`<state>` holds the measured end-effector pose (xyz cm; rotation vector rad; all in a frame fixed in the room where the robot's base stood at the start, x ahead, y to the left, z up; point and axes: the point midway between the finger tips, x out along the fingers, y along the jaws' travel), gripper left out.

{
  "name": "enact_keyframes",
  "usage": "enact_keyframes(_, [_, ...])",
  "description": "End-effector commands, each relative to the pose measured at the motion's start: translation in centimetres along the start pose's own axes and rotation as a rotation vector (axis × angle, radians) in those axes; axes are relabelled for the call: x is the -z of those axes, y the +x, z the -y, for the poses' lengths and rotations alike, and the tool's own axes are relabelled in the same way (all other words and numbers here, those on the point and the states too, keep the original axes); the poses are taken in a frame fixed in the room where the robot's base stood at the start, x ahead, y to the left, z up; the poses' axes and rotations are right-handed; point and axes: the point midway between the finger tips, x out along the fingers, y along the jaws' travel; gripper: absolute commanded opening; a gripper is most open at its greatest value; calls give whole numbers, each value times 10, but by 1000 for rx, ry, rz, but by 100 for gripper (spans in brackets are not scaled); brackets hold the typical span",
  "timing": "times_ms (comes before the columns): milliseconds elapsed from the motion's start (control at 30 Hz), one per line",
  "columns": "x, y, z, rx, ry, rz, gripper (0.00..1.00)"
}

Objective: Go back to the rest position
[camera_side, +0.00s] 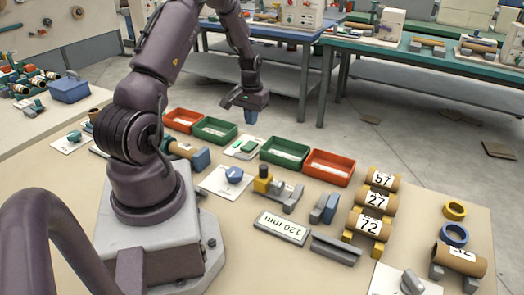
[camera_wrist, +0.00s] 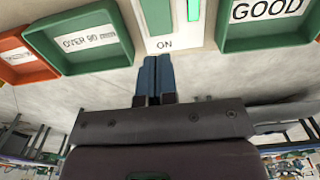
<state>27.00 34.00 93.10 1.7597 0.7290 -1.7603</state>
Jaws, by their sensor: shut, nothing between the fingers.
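My gripper (camera_side: 251,116) hangs above the table's back edge, near the white panel with the green part (camera_side: 244,148). Its blue fingers are together with nothing between them. In the wrist view the shut fingers (camera_wrist: 156,60) point at the white panel (camera_wrist: 163,44), which bears the word ON and a lit green strip (camera_wrist: 194,10). The fingers look apart from the panel and the trays.
Green trays (camera_side: 214,130) (camera_side: 285,152) and red trays (camera_side: 183,120) (camera_side: 329,167) line the back edge. A blue knob (camera_side: 234,175) sits on a white plate. Open floor lies behind.

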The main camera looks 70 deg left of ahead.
Motion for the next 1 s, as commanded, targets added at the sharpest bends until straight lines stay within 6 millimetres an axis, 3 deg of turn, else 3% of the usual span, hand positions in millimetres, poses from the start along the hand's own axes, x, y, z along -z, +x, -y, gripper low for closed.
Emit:
enact_keyframes(167, [-4,1,0,-2,-16,19,0])
enact_keyframes(267, [-27,5,-3,-8,-32,85,0])
enact_keyframes(367, [-44,-22,-20,-11,-16,97,0])
enact_keyframes(567, [-82,-93,-74,-11,97,56,0])
enact_keyframes(800, [-152,-171,-134,-23,297,-65,0])
enact_keyframes(1000, [-220,-215,-164,-60,487,-201,0])
